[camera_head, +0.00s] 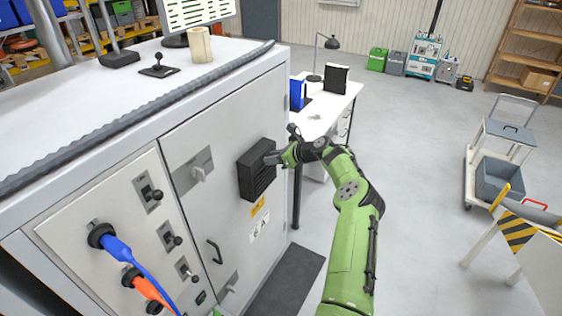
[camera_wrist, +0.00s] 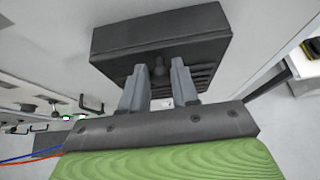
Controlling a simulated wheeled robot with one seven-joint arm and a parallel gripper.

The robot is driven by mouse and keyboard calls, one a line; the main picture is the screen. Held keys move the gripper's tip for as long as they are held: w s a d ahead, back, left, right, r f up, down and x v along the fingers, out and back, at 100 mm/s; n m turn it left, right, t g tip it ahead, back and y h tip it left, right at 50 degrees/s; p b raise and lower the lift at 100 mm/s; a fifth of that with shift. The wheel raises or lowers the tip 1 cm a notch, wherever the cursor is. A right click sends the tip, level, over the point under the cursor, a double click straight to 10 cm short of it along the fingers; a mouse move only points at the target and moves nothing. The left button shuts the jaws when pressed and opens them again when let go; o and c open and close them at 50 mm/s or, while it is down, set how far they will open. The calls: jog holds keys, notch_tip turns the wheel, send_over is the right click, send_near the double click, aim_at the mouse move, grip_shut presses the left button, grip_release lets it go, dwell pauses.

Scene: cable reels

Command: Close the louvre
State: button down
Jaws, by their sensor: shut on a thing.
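The louvre (camera_head: 250,178) is a dark box with slats on the grey cabinet door, near its right side in the head view. In the wrist view the louvre (camera_wrist: 165,38) fills the upper middle, with slats partly showing behind the fingers. A small dark knob (camera_wrist: 159,72) stands out from it between my fingers. My gripper (camera_head: 272,158) reaches the louvre from the right. In the wrist view my gripper (camera_wrist: 159,85) has a finger on each side of the knob and is shut on it. The exact slat angle is too small to tell.
The cabinet door (camera_head: 225,135) also carries a latch plate (camera_head: 193,170) and a curved handle (camera_head: 214,251). Blue and orange cables (camera_head: 130,260) plug into the left panel. A white desk (camera_head: 325,112) stands behind the cabinet. The floor to the right is clear up to a cart (camera_head: 480,190).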

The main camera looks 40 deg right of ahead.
jog(key=shift+w+a+r, duration=0.2)
jog(key=shift+w+r, duration=0.35)
jog(key=shift+r, duration=0.25)
jog(key=c, duration=1.2)
grip_release()
jog(key=shift+c, duration=0.2)
jog(key=shift+o, duration=1.2)
jog(key=shift+w+a+f, duration=0.1)
jog(key=shift+w+f, duration=0.1)
jog(key=shift+o, duration=0.6)
jog(key=shift+f, duration=0.1)
jog(key=shift+s+f, duration=0.1)
jog(key=shift+f, duration=0.1)
jog(key=shift+s+a+f+g, duration=0.1)
jog(key=shift+a+f+g, duration=0.1)
jog(key=shift+g, duration=0.1)
jog(key=b+v, duration=0.2)
jog(key=v, duration=1.4)
jog(key=shift+d+r, duration=0.2)
jog(key=shift+r, duration=0.1)
